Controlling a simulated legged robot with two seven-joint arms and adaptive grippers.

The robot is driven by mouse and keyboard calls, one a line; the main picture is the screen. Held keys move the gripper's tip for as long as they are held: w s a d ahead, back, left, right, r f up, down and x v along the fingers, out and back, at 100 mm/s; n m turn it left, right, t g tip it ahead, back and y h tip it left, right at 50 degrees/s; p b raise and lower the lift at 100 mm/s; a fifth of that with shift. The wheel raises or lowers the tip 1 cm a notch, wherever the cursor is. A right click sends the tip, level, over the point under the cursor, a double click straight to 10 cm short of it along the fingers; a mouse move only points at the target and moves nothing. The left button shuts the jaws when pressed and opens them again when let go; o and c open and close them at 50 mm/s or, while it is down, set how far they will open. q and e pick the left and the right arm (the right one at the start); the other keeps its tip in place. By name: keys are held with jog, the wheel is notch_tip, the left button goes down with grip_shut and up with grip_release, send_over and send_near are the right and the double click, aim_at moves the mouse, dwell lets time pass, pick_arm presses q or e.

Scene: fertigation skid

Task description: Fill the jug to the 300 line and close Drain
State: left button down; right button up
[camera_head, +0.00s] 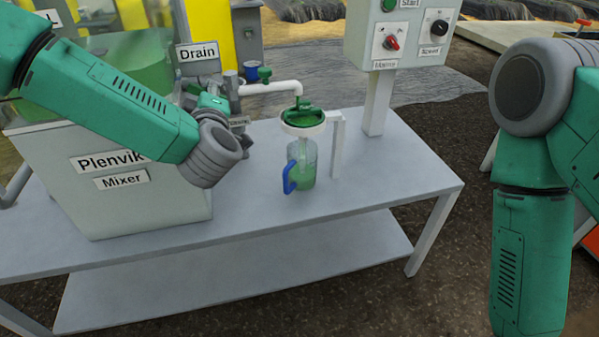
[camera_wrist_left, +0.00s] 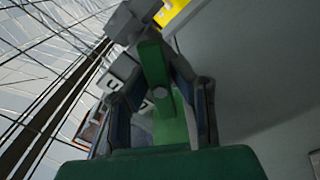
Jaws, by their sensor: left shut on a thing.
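The clear jug (camera_head: 306,160) with a blue handle stands upright on the bench under the spout. Green liquid shows in it; its lines are too small to read. A white ring-shaped funnel with green in it (camera_head: 303,118) sits between spout and jug. The Drain sign (camera_head: 198,51) is above the valve pipework beside the mixer. My left gripper (camera_head: 212,103) is at that pipework, partly hidden by my forearm. In the left wrist view, its fingers (camera_wrist_left: 172,100) are shut on a green valve handle (camera_wrist_left: 155,65). My right gripper is out of view; only its arm shows.
The Plenvik mixer tank (camera_head: 120,205) fills the bench's left side. A white spout pipe (camera_head: 268,88) reaches over the jug. A control box (camera_head: 403,35) with knobs stands on a post behind. The bench's front right (camera_head: 390,185) is clear.

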pick_arm(q)
jog(key=shift+s+f, duration=0.1)
jog(key=shift+f, duration=0.15)
jog(key=m+p, duration=0.1)
jog(key=p, duration=0.1)
jog(key=m+p, duration=0.1)
jog(key=m, duration=0.1)
jog(key=m+p, duration=0.2)
jog(key=shift+r+p, duration=0.25)
jog(key=shift+p, duration=0.05)
jog(key=shift+f+m, duration=0.1)
jog(key=shift+m, duration=0.6)
jog(key=shift+f, duration=0.2)
jog(key=shift+r, duration=0.1)
dwell(0.5)
jog(key=m+p, duration=0.2)
jog(key=m, duration=0.1)
jog(key=m+p, duration=0.1)
jog(key=p, duration=0.1)
jog(key=shift+d+r+m, duration=0.1)
jog(key=shift+r+m, duration=0.15)
jog(key=shift+m, duration=0.15)
jog(key=shift+f+m, duration=0.2)
jog(key=shift+m, duration=0.5)
jog(key=c, duration=1.4)
grip_release()
jog(key=shift+o, duration=0.2)
